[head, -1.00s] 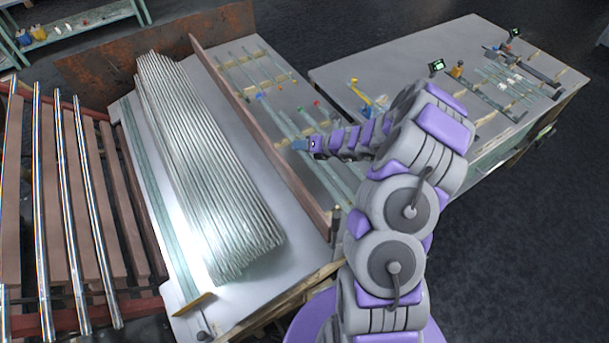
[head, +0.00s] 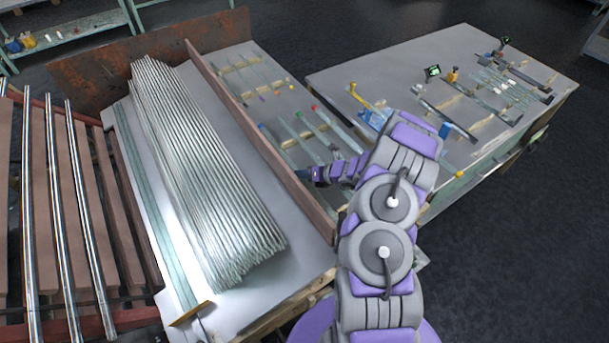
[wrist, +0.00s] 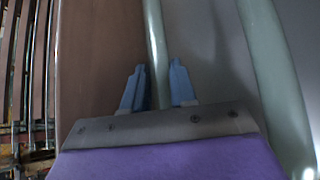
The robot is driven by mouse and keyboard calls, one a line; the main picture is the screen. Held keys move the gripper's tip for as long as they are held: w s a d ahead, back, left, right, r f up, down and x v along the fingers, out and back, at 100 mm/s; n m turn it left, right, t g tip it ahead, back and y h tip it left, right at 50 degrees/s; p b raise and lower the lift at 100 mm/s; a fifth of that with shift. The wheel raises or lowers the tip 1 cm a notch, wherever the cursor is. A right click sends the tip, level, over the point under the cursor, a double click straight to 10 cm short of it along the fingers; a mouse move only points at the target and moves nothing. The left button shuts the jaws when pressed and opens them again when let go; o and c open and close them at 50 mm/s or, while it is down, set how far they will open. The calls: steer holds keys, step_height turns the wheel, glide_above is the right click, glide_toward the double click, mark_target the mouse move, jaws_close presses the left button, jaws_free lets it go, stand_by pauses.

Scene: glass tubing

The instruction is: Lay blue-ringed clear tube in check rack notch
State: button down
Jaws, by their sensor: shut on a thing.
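My gripper (wrist: 156,85) has its two blue fingers on either side of a clear greenish tube (wrist: 154,40) in the wrist view and is shut on it. In the head view my gripper (head: 310,175) is low over the left table, beside the long brown board. A tube with a blue end (head: 262,127) runs toward my gripper there and appears to be the held one. No blue ring shows in the wrist view. Tubes with a green end (head: 299,114) and a red end (head: 314,107) lie to its right. I cannot tell which support is the check rack.
The brown board (head: 250,130) stands as a wall left of the gripper. A large bundle of glass tubes (head: 200,170) lies beyond it. The right table (head: 340,78) carries dark bars, wooden strips and a small screen (head: 433,72). A second tube (wrist: 275,70) lies right of the held one.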

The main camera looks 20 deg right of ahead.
steer(key=d, duration=0.3)
steer(key=shift+f, duration=0.15)
steer(key=c, duration=1.3)
jaws_free()
steer(key=shift+d, duration=0.15)
steer(key=shift+c, duration=0.2)
steer(key=shift+o, duration=0.8)
steer(key=shift+a, duration=0.2)
steer(key=shift+o, duration=1.4)
steer(key=shift+a, duration=1.15)
steer(key=shift+d, duration=0.6)
steer(key=p+v, duration=0.3)
steer(key=v, duration=0.9)
steer(key=shift+a, duration=0.1)
